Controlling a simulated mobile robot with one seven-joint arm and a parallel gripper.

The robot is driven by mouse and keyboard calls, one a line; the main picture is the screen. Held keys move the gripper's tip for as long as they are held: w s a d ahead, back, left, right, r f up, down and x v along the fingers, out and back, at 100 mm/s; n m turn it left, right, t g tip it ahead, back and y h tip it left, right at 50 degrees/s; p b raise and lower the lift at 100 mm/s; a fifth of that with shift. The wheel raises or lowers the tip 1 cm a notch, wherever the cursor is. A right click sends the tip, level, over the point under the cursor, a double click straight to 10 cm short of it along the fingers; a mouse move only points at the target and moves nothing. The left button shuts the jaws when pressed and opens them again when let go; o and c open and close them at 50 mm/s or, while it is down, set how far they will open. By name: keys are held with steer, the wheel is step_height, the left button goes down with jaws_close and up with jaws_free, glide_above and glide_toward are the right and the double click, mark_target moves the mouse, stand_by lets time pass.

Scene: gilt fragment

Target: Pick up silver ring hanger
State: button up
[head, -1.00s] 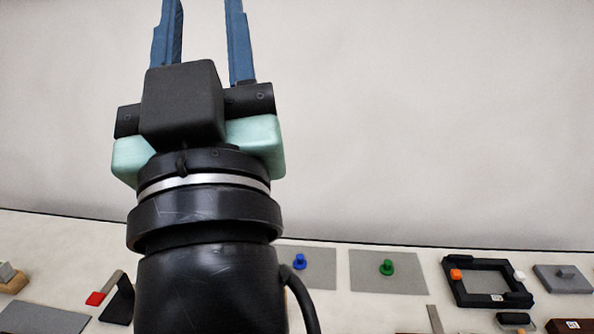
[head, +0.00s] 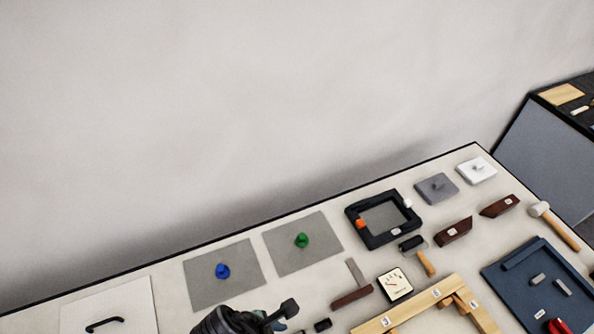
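I cannot make out a silver ring hanger in the head view. The end of my arm, with what looks like part of my gripper (head: 262,319), shows at the bottom edge, in front of the table. Only dark and pale teal body parts show there. The fingers are not visible, so I cannot see whether they are open or hold anything.
The pale table (head: 330,280) carries a blue knob (head: 222,271) and a green knob (head: 302,240) on grey plates, a black frame (head: 357,215), a dial (head: 395,284), a wooden frame (head: 398,317), a mallet (head: 553,225) and a blue tray (head: 497,277).

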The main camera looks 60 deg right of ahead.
steer(key=shift+w+p+x, duration=0.15)
steer(key=shift+p+x, duration=0.05)
steer(key=shift+x, duration=1.2)
steer(key=shift+w+p+x, duration=0.15)
steer(key=shift+w+x, duration=0.05)
steer(key=shift+x, duration=1.25)
steer(key=shift+w+p+x, duration=0.15)
steer(key=shift+p+x, duration=0.05)
steer(key=shift+x, duration=1.2)
steer(key=shift+d+f, duration=0.1)
jaws_close()
